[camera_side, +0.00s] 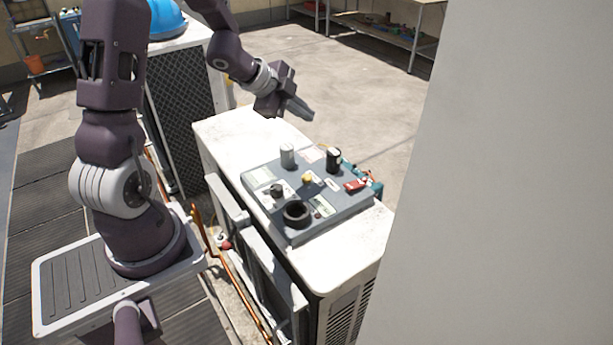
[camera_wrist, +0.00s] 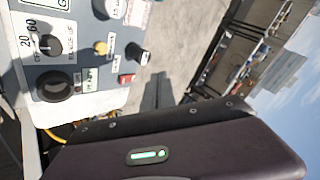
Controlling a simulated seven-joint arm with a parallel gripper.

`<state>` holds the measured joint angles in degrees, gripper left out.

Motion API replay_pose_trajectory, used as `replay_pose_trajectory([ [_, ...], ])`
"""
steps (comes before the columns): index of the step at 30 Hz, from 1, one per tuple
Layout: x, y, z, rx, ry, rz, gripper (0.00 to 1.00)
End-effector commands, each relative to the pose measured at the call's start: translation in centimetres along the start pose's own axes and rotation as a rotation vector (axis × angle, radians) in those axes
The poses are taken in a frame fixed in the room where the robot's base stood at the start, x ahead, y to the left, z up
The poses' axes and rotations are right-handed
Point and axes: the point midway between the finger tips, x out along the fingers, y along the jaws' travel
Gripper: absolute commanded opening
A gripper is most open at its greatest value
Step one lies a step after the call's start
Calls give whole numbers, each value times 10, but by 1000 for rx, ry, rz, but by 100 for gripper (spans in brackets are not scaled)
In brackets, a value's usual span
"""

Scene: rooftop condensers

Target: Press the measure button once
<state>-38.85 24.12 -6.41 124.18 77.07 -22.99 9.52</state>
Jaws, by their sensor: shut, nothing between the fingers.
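A grey control panel (camera_side: 250,182) lies on top of a white condenser unit. A small yellow button (camera_side: 307,179) sits near the panel's middle; it also shows in the wrist view (camera_wrist: 101,47). The labels are too small to tell which control is marked measure. My gripper (camera_side: 308,114) is shut and empty, above and beyond the panel's far edge, apart from every control. The fingertips are not clear in the wrist view.
The condenser top (camera_side: 235,135) is bare beyond the panel. A tall pale surface (camera_side: 500,180) fills the right side.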

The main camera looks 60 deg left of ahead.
Motion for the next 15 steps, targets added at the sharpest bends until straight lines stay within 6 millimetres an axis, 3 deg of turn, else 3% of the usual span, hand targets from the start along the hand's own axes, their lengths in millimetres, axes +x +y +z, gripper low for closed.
replay_pose_trajectory([
  [3, 19, 27, 11, 42, 127, 90, 0],
  [6, 24, 40, 13, 62, 194, 129, 0],
  [15, 24, 45, 12, 70, 219, 141, 0],
])
